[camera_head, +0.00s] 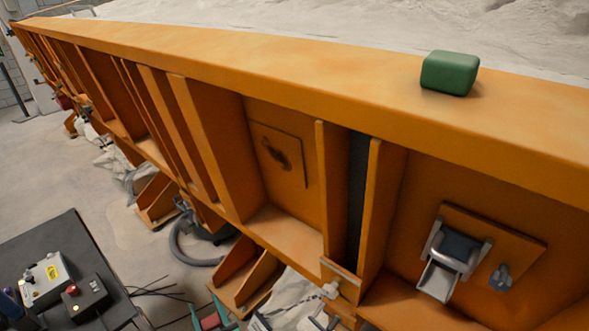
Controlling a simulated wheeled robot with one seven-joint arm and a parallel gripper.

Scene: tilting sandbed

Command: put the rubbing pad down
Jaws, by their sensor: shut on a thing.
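A dark green block (450,73) with rounded edges rests flat on the broad orange top rim (300,72) of the sandbed, towards the right. It is the only pad-like thing in view, but I cannot tell for sure that it is the rubbing pad. Nothing touches it except the rim, and it casts a small shadow. My gripper is not in view, so what it holds does not show.
Pale sand (330,22) lies behind the rim. The rim is bare left of the block. Orange ribs and a grey metal fitting (450,262) are on the wall below. A dark table (65,238) with control boxes (85,298) stands at lower left.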

